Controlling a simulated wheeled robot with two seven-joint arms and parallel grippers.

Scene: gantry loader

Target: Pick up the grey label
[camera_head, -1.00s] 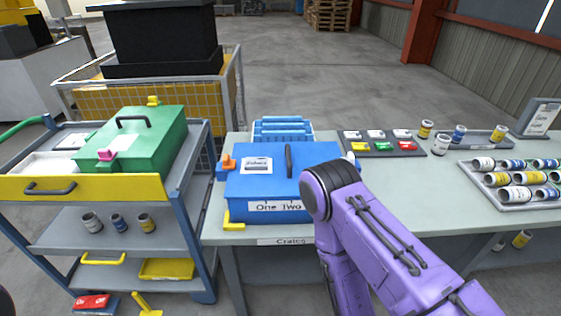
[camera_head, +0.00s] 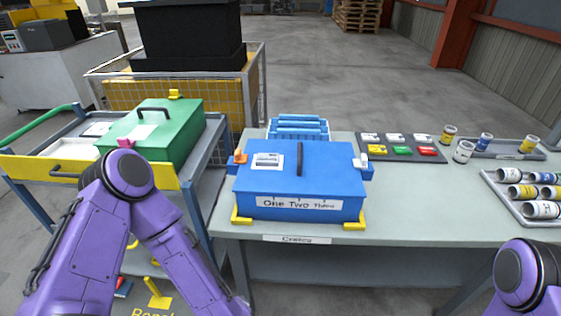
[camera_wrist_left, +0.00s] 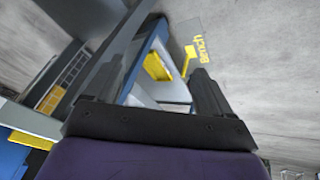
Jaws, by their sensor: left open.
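I cannot pick out a label that is clearly grey. A dark tray (camera_head: 383,146) on the table holds pale, whitish tiles in its back row and yellow, green and red ones in front. A pale label (camera_head: 267,161) lies on the blue crate's lid, and another (camera_head: 140,132) is on the green crate. My left gripper (camera_wrist_left: 157,72) is open in the left wrist view, with nothing between its fingers. It hangs over the trolley side and floor, away from these labels. In the head view only my arm links show; both grippers are out of that view.
The blue crate (camera_head: 330,186) marked "One Two Three" stands at the table's left front. Blue trays (camera_head: 297,130) lie behind it. The green crate (camera_head: 165,137) sits on the trolley at left.

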